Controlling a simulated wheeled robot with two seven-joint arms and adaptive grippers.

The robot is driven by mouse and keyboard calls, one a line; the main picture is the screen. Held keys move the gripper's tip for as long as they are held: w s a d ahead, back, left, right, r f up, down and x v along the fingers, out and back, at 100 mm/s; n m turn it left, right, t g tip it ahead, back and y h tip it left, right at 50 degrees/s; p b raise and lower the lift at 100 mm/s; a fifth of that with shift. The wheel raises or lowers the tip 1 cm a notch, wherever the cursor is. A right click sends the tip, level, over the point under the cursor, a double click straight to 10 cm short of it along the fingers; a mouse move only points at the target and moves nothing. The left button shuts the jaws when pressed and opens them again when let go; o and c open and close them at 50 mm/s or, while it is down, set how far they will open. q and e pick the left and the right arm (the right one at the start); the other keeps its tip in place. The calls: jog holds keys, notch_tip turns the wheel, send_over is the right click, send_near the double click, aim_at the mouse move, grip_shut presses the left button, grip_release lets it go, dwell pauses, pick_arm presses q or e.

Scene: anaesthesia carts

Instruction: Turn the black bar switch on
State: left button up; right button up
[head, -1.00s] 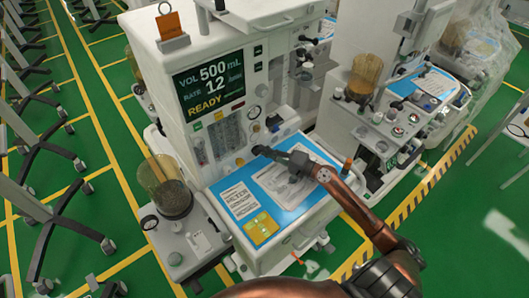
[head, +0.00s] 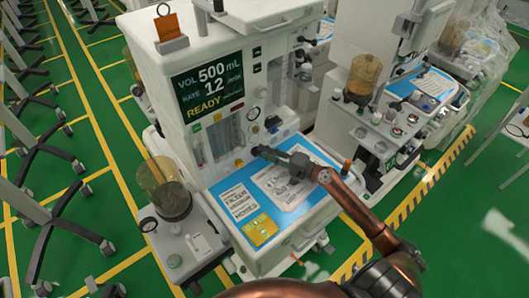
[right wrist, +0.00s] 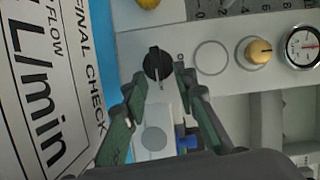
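The black bar switch (right wrist: 157,63) is on the pale front panel of the cart, near the top middle of the right wrist view. Its bar lies roughly upright in that picture, with a small round mark to its right. My right gripper (right wrist: 160,76) has its two green-grey fingers apart, one on either side of the switch's lower part; I cannot tell whether they touch it. In the head view my right gripper (head: 262,152) reaches over the blue work surface to the panel's lower edge and hides the switch. My left gripper is not in view.
The cart's screen (head: 209,83) reads READY. A printed sheet (head: 283,184) lies on the blue work surface under my arm. A yellow knob (right wrist: 258,51) and a round gauge (right wrist: 302,46) are right of the switch. A second cart (head: 385,110) stands close on the right.

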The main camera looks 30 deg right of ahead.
jog(key=v, duration=1.1)
jog(key=shift+s+d, duration=0.15)
jog(key=shift+s, duration=0.1)
